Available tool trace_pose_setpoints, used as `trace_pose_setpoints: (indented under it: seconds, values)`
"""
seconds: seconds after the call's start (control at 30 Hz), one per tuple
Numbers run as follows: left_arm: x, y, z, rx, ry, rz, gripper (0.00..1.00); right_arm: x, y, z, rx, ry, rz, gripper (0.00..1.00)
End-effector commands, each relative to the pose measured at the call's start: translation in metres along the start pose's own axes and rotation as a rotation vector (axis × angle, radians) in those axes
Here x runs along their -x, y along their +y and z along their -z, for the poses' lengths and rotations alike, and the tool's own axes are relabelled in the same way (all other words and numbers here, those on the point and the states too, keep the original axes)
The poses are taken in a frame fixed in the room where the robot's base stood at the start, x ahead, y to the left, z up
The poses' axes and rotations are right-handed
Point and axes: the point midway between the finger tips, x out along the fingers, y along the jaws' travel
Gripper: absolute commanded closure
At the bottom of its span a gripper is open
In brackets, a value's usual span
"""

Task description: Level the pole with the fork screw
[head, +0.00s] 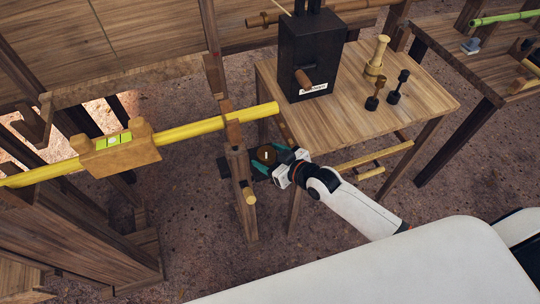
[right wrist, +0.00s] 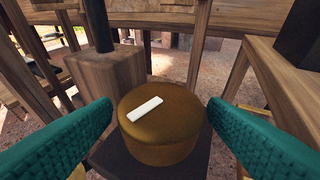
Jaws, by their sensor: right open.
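A yellow pole (head: 198,129) runs across the left half of the head view, its right end higher in the picture. It passes the top of a wooden fork post (head: 239,165). A wooden block with a green-yellow spirit level (head: 114,140) sits on the pole; its bubble is too small to read. The fork screw's round brown knob (head: 265,153) is beside the post; in the right wrist view the knob (right wrist: 160,138) has a white bar mark on top. My right gripper (head: 272,162) is open, its teal fingers on either side of the knob, with gaps visible. My left gripper is not in view.
A wooden table (head: 425,98) stands right of the post, holding a dark box (head: 312,55) with a wooden handle and several small turned pieces. Another table (head: 468,58) is at the far right. Wooden frames crowd the left.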

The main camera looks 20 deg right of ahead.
Motion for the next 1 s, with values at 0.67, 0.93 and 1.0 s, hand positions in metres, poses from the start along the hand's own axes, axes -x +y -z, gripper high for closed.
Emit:
trace_pose_setpoints:
  seconds: [0.67,0.93,1.0]
  values:
    - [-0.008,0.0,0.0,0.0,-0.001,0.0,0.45,-0.002,-0.001,-0.001,0.021,-0.007,-0.031,0.76]
    - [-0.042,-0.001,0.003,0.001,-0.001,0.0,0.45,-0.004,-0.003,0.001,0.079,-0.014,-0.162,0.76]
    - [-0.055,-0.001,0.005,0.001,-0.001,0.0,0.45,-0.005,-0.004,0.001,0.093,-0.015,-0.195,0.76]
